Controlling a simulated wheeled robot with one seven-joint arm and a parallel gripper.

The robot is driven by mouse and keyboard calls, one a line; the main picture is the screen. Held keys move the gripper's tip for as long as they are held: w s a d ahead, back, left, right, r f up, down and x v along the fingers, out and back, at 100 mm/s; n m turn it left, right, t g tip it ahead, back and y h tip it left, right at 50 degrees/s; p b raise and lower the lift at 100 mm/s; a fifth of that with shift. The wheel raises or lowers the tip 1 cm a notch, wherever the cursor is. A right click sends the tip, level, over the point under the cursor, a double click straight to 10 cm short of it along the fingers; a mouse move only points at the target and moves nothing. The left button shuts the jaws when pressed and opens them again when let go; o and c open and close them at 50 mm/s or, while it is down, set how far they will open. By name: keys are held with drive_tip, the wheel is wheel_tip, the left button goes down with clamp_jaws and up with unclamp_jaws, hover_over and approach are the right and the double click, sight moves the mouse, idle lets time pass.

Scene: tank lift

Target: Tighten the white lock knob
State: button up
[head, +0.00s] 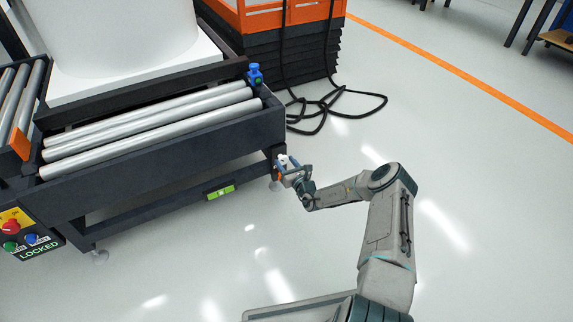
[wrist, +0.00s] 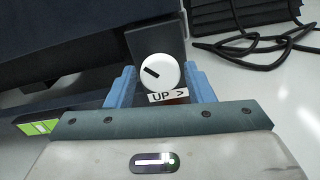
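The white lock knob (wrist: 160,72) is round with a black pointer mark aimed to the upper left in the wrist view. It sits on the dark leg of the roller table, above a small "UP >" label (wrist: 167,96). My gripper (wrist: 161,88) has blue fingers, one on each side of the knob, with a gap visible on both sides. It is open, and I cannot tell how deep the fingers reach. In the head view my gripper (head: 288,168) is at the table's right front corner leg; the knob is small and mostly hidden there.
The roller table (head: 170,150) carries a large white tank (head: 125,35). A control panel (head: 28,235) reads "LOCKED". A green level (head: 220,192) is on the lower side. A blue fitting (head: 254,75) tops the corner. Black cable (head: 335,100) lies behind on otherwise clear floor.

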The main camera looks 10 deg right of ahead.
drive_tip(key=c, duration=0.5)
drive_tip(key=shift+c, duration=0.2)
drive_tip(key=shift+m, duration=0.3)
drive_tip(key=shift+d+m+p, duration=0.1)
drive_tip(key=shift+m+p, duration=0.35)
drive_tip(key=shift+m, duration=0.45)
drive_tip(key=m, duration=0.4)
drive_tip(key=shift+p, duration=0.35)
drive_tip(key=m, duration=0.5)
drive_tip(key=shift+f+m, duration=0.2)
drive_tip(key=shift+m, duration=0.2)
drive_tip(key=m, duration=0.4)
